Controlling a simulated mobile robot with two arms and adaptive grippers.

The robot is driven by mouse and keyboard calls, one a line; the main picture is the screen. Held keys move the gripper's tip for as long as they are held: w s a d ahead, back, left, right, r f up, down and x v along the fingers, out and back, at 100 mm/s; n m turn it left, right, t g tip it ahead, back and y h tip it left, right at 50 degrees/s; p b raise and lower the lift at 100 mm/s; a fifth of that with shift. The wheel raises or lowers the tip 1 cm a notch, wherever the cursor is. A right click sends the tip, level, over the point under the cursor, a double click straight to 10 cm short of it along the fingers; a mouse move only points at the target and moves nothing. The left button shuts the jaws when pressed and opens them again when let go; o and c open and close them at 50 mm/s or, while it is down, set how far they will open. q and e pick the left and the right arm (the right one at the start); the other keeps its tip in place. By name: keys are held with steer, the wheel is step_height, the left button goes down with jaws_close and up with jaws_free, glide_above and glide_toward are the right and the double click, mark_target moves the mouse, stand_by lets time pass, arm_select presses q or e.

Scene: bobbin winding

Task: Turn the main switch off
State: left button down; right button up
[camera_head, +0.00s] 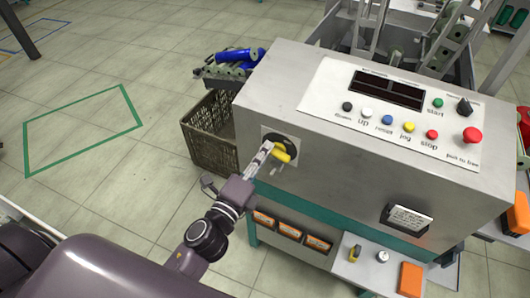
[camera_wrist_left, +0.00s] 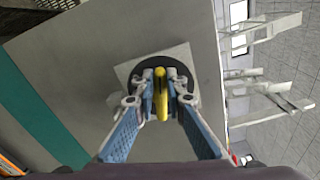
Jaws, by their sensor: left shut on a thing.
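The main switch is a yellow handle (camera_head: 281,152) on a dark round base with a pale square plate (camera_head: 266,133), on the front of the grey machine cabinet. My left gripper (camera_head: 268,156) reaches it from the lower left. In the left wrist view the yellow handle (camera_wrist_left: 161,92) stands upright in the picture, between the two fingers of my left gripper (camera_wrist_left: 161,98), which are shut on it. The fingers hide part of the dark base (camera_wrist_left: 180,72). My right gripper is not in view.
The control panel (camera_head: 385,110) with coloured buttons and a red stop knob (camera_head: 472,136) is on the cabinet's top. A brown crate (camera_head: 208,138) stands left of the cabinet. Below, a shelf holds an orange box (camera_head: 410,279) and small items. The floor at left is clear.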

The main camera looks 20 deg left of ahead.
arm_select(q)
steer(key=shift+f+n, duration=0.15)
steer(key=shift+n, duration=1.15)
steer(key=c, duration=2)
jaws_free()
steer(key=shift+f, duration=0.15)
steer(key=shift+o, duration=0.2)
steer(key=s+a, duration=0.1)
steer(key=s, duration=1)
steer(key=shift+s+a, duration=0.25)
steer(key=shift+s, duration=0.15)
